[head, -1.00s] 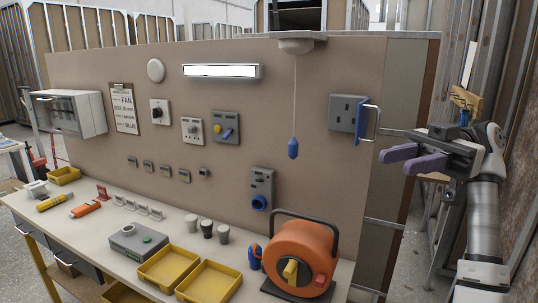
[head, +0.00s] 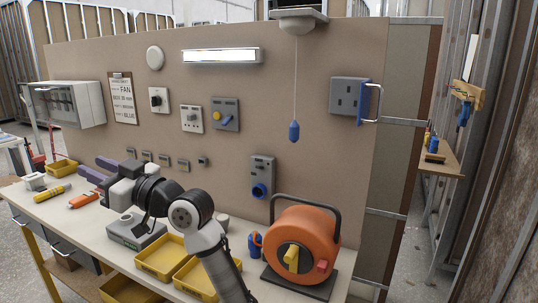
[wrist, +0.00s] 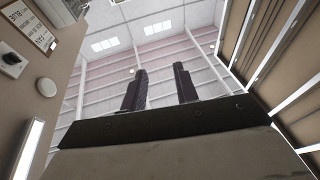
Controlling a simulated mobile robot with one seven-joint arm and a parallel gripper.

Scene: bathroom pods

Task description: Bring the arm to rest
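My gripper (head: 91,165) is over the left part of the workbench, in front of the panel, with its purple fingers pointing left. In the wrist view the two dark fingers of my gripper (wrist: 159,72) stand apart with nothing between them, so it is open and empty. Behind them that view shows the ceiling. My arm reaches up from the bottom middle of the head view and hides part of the bench and some small items on it.
A wall panel (head: 330,55) with sockets and switches stands behind. Open floor lies right of the panel.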

